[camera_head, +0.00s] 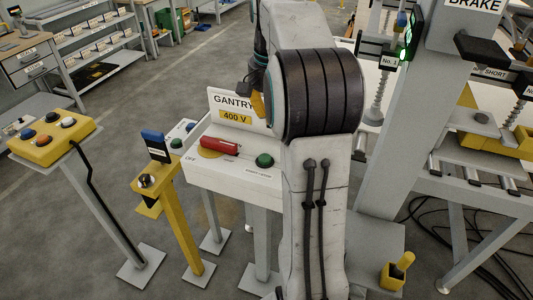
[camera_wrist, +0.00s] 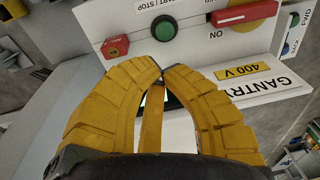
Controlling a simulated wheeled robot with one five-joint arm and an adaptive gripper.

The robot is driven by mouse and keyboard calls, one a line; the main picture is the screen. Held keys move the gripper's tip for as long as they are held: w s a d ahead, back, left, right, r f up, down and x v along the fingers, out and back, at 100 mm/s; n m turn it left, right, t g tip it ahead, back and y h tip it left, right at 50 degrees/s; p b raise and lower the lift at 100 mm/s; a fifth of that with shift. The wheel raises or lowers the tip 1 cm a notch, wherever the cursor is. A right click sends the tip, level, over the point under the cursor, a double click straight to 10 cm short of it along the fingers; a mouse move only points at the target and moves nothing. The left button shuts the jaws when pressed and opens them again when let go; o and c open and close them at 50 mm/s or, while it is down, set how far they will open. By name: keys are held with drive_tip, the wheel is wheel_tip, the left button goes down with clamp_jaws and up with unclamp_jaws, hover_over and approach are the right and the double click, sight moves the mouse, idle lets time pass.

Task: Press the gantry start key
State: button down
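The green start/stop button (camera_head: 264,160) sits on the top of the white gantry control box (camera_head: 222,179), right of a red lever handle. In the wrist view the green button (camera_wrist: 163,29) lies just beyond my fingertips, with its label beside it upside down. My gripper (camera_wrist: 172,73) has yellow segmented fingers curved inward, with their tips close together and nothing held between them. The tips appear apart from the button. In the head view my arm hides most of the gripper; only a bit of yellow shows beside the gantry sign (camera_head: 234,105).
The red lever (camera_head: 220,145) lies left of the button; the lever (camera_wrist: 245,13) also shows in the wrist view. A small red part (camera_wrist: 115,46) is near the box edge. A yellow button pedestal (camera_head: 52,140) and a yellow post (camera_head: 176,229) stand left. A grey column (camera_head: 400,130) stands right.

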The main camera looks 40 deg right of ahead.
sight(268, 158)
drive_tip(key=shift+f, duration=0.15)
idle(0.4)
drive_tip(key=f, duration=0.9)
drive_tip(key=w+f, duration=0.1)
drive_tip(key=f, duration=0.3)
drive_tip(key=shift+d+f+b, duration=0.3)
drive_tip(key=shift+d+f, duration=0.05)
